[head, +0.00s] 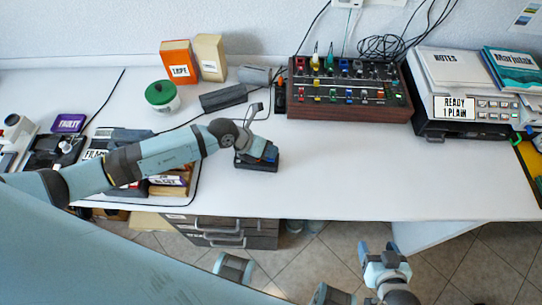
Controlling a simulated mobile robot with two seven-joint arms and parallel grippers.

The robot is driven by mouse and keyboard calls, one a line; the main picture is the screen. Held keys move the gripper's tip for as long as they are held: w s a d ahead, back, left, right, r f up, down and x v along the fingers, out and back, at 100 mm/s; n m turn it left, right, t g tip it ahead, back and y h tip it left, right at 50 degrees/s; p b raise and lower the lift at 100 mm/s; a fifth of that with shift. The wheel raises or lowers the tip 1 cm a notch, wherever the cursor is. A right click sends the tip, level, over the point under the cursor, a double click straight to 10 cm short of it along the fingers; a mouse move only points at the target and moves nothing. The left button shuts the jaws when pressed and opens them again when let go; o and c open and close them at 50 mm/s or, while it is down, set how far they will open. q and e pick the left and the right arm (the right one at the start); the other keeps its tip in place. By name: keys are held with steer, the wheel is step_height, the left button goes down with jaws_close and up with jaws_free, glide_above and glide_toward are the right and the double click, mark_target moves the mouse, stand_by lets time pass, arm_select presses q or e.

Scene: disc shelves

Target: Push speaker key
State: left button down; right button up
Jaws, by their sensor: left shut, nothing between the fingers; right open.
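My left gripper (268,152) reaches in from the left and is shut, with nothing held. It is over a small dark box (256,166) on the white desk and hides most of the box's top. I cannot tell whether the fingertips touch it, or whether this box carries the speaker key. No key marked as a speaker key can be made out. A dark red-sided console (340,112) with several coloured keys and knobs stands at the back. My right gripper (378,250) is open and empty, in front of the desk's front edge.
The desk (400,180) is clear right of the dark box. A grey machine (465,85) labelled "READY 1 PLAIN" stands right, with notes and a book on top.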

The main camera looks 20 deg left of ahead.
stand_by(0.3)
arm_select(q)
steer(key=shift+r+p, duration=0.65)
steer(key=shift+p, duration=0.2)
step_height(320, 180, up, 6)
steer(key=p, duration=0.5)
steer(key=shift+p, duration=0.3)
